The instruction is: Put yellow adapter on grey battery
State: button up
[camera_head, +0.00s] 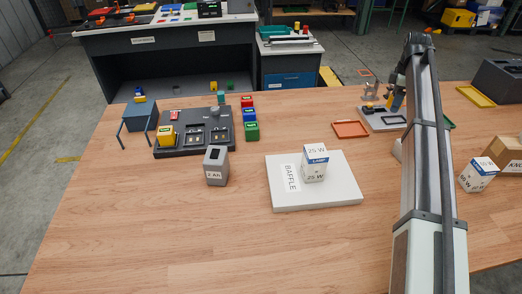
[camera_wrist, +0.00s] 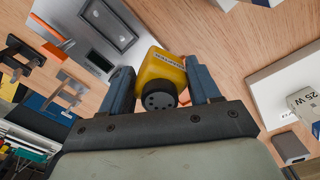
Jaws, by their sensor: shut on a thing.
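My gripper (camera_wrist: 162,82) is shut on the yellow adapter (camera_wrist: 162,76), which has a dark round socket face turned to the wrist camera. In the head view my gripper (camera_head: 393,99) is at the back right, above a grey tray, and the adapter there is small and partly hidden. The grey battery (camera_head: 216,166), marked "2 Ah", stands upright on the table left of the white board, well apart from my gripper. A grey block at the lower right of the wrist view (camera_wrist: 289,147) looks like the same battery.
A white board (camera_head: 340,192) carries a 25 W box (camera_head: 314,163). A dark charger (camera_head: 196,142) with a yellow block stands behind the battery, beside red, blue and green blocks (camera_head: 250,115). An orange tray (camera_head: 350,129) lies behind the board. The front left table is clear.

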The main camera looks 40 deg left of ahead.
jog(key=s+a+r+n, duration=0.3)
jog(key=s+a, duration=1)
jog(key=a, duration=0.4)
jog(key=s+a+r+n, duration=0.3)
jog(key=s+a, duration=1.1)
jog(key=a, duration=0.2)
notch_tip(320, 180, up, 2)
jog(key=n, duration=0.8)
send_over(215, 154)
jog(key=shift+f, duration=4.75)
jog(key=shift+f, duration=0.1)
jog(key=o, duration=1.1)
